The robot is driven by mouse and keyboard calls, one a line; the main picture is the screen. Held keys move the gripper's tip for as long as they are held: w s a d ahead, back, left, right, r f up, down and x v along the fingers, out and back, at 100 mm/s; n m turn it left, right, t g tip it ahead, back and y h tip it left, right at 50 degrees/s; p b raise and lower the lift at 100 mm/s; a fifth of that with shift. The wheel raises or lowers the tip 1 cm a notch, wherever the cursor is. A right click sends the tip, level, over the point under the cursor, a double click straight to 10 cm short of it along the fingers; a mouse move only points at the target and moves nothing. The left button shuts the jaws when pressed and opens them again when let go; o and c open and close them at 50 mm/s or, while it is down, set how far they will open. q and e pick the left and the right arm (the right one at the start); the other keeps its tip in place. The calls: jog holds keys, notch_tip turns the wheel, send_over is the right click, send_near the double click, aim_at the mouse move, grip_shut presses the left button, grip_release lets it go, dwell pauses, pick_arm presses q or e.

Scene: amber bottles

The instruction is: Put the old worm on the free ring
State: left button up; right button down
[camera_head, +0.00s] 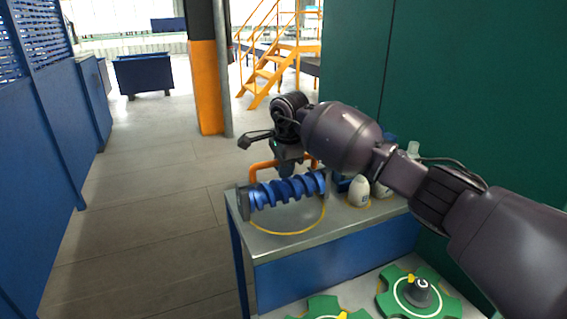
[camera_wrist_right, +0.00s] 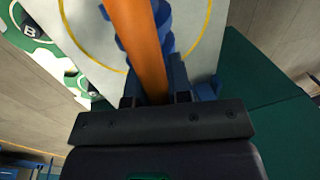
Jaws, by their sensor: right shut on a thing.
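The worm (camera_head: 285,190) is a blue screw-shaped part with a grey plate at its left end and an orange handle (camera_head: 264,170) above it. It lies level over a yellow ring (camera_head: 285,233) marked on the grey table top; I cannot tell whether it touches the table. My right gripper (camera_head: 289,166) is shut on the orange handle from above. In the right wrist view the handle (camera_wrist_right: 140,40) runs between the fingers (camera_wrist_right: 155,90), with blue worm turns (camera_wrist_right: 162,14) behind it and the yellow ring (camera_wrist_right: 203,45) around. My left gripper is not in view.
White bottles (camera_head: 359,192) stand on the table's right side, partly behind my right arm. Green star wheels (camera_head: 418,292) lie on a lower surface in front, one with a knob marked C. A dark green wall (camera_head: 470,80) closes the right. The floor at left is clear.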

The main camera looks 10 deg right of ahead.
jog(key=shift+s+f, duration=0.1)
jog(key=shift+f, duration=0.3)
dwell(1.4)
